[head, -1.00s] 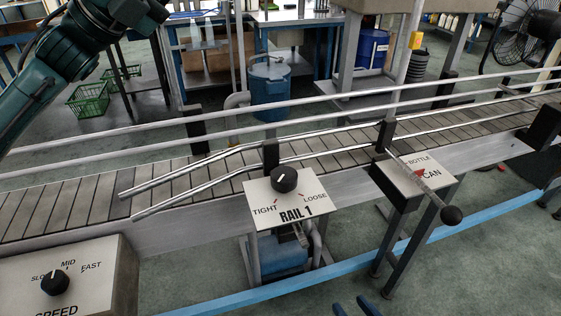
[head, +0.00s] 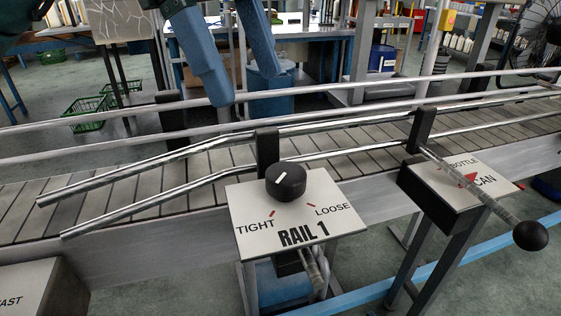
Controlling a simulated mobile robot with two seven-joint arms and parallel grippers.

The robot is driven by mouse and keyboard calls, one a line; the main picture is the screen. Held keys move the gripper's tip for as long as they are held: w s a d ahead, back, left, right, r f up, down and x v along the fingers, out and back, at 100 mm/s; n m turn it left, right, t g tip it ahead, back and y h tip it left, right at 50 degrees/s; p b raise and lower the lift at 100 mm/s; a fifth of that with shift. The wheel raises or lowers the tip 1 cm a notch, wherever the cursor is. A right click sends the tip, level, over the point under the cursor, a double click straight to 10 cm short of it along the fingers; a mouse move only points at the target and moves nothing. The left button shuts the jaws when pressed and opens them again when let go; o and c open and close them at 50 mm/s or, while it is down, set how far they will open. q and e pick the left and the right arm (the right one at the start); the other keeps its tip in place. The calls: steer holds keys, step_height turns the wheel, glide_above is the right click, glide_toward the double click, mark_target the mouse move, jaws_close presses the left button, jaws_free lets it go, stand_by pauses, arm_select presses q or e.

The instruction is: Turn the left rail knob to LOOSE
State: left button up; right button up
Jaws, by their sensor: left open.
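The rail knob (head: 286,181) is a round black knob on a white plate (head: 335,219) marked RAIL 1, with TIGHT at its lower left and LOOSE at its lower right. Its white line slants from lower left to upper right, roughly in line with the red TIGHT tick. My left gripper (head: 243,86) has two blue fingers spread apart and empty. It appears above and slightly left of the knob in the head view, apart from it, with its fingertips overlapping the far rails in the picture. My right gripper is not in view.
Metal guide rails (head: 150,167) and a slatted conveyor (head: 205,168) run behind the knob, with a black post (head: 267,152) right behind it. To the right, a lever with a black ball (head: 530,235) crosses the BOTTLE/CAN plate (head: 452,180). A grey box (head: 45,290) stands lower left.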

mark_target(285, 172)
arm_select(q)
steer(key=b+x, duration=0.2)
steer(key=x, duration=0.8)
steer(key=shift+f, duration=0.15)
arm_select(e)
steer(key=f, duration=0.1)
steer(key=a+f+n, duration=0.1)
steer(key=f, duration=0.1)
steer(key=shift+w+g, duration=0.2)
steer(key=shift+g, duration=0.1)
arm_select(q)
steer(key=c, duration=1)
